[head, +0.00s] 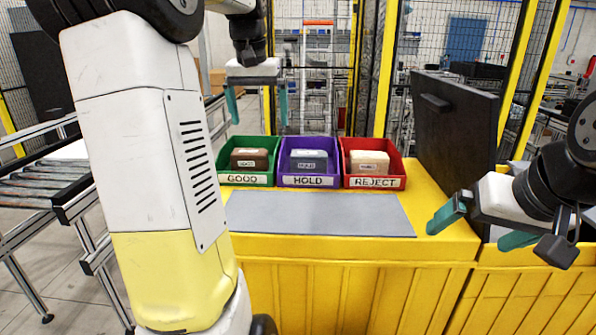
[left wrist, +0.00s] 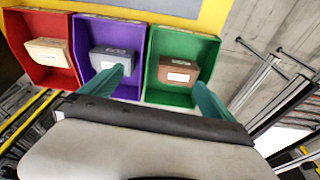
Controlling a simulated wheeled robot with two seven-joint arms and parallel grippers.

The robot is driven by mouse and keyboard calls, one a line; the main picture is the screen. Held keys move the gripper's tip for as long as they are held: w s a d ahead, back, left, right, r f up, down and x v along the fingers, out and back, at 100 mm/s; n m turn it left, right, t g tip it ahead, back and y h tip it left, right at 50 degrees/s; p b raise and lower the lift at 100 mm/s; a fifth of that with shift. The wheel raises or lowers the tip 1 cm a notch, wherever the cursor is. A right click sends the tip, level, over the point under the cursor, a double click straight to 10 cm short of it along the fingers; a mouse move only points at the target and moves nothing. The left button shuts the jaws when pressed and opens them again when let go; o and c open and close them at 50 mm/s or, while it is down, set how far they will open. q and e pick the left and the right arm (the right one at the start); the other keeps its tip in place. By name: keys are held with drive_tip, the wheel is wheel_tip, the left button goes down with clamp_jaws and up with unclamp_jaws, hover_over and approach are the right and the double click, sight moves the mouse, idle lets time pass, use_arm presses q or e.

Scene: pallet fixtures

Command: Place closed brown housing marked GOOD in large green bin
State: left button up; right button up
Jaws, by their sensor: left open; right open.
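The brown housing (head: 249,158), closed with a small white label, sits inside the green bin (head: 246,180) marked GOOD, at the left of a row of bins. Both also show in the left wrist view, the housing (left wrist: 179,71) lying in the green bin (left wrist: 203,47). My left gripper (head: 256,105) is open and empty, above and behind the green bin. Its fingers (left wrist: 158,85) show spread in the left wrist view, apart from the housing. My right gripper (head: 471,226) is open and empty at the right edge of the yellow table.
A purple HOLD bin (head: 308,181) holds a grey housing (head: 309,160). A red REJECT bin (head: 375,183) holds a beige housing (head: 369,162). A grey mat (head: 318,214) in front is bare. A black panel (head: 453,125) stands at the right. A roller conveyor (head: 40,180) is at the left.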

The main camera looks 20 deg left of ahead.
use_arm(q)
drive_tip(key=s+d+f+m+t+h, duration=0.1)
drive_tip(key=s+d+f, duration=0.4)
drive_tip(key=s+d, duration=0.3)
drive_tip(key=s+d+f+m+t+h, duration=0.1)
drive_tip(key=s+d+f, duration=0.3)
drive_tip(key=s+d, duration=0.4)
drive_tip(key=s+t, duration=0.1)
drive_tip(key=s, duration=0.3)
drive_tip(key=shift+s+f+t+h, duration=0.3)
drive_tip(key=shift+s+f, duration=0.05)
